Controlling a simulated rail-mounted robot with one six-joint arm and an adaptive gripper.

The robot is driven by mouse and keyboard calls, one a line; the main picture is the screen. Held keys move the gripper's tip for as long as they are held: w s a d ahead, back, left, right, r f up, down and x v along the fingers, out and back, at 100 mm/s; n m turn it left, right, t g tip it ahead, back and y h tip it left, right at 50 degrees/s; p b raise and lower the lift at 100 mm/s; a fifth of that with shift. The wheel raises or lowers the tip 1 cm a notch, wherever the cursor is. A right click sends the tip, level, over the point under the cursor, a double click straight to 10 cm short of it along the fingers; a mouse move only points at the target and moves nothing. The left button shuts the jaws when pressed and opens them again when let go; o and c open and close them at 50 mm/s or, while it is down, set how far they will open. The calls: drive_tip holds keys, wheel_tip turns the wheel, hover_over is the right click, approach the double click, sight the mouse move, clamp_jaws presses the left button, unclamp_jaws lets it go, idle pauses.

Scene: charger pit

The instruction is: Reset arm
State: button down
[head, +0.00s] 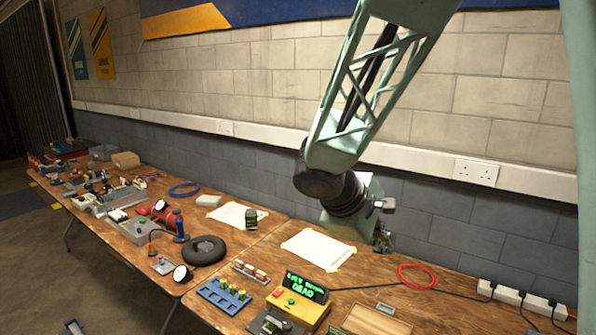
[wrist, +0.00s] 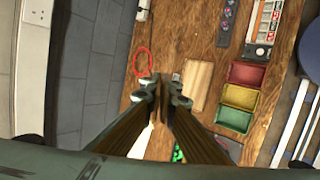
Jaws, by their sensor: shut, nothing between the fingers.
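My gripper (head: 382,240) hangs above the back of the wooden table in the head view, near the wall and partly hidden behind its own wrist. In the wrist view my gripper (wrist: 160,88) points down over the table, its fingertips close together with nothing between them. My pale green arm comes down from the top right in the head view.
The table (head: 375,285) holds a red cable loop (head: 417,277), a white paper sheet (head: 318,249), a yellow device with a green display (head: 306,287), a blue tray (head: 222,296) and a black tyre (head: 204,250). Coloured trays (wrist: 240,95) stand right in the wrist view. The block wall (head: 470,215) is close behind.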

drive_tip(key=s+d+r+m+g+y, duration=0.1)
drive_tip(key=s+d+r+m, duration=0.25)
drive_tip(key=s, duration=0.65)
drive_tip(key=s+d+r+m+g+y, duration=0.1)
drive_tip(key=s+d+r+m, duration=0.3)
drive_tip(key=s, duration=0.6)
drive_tip(key=s+a+r+m+y, duration=0.1)
drive_tip(key=s+a+m+y, duration=0.1)
drive_tip(key=s, duration=0.7)
drive_tip(key=s+a+r+m+t+y, duration=0.1)
drive_tip(key=s+a+r+y, duration=0.1)
drive_tip(key=s+a, duration=0.3)
drive_tip(key=shift+s+a+r+m, duration=0.3)
drive_tip(key=shift+s+m, duration=0.05)
drive_tip(key=shift+s, duration=1.5)
drive_tip(key=c, duration=3.4)
unclamp_jaws()
drive_tip(key=shift+c, duration=0.2)
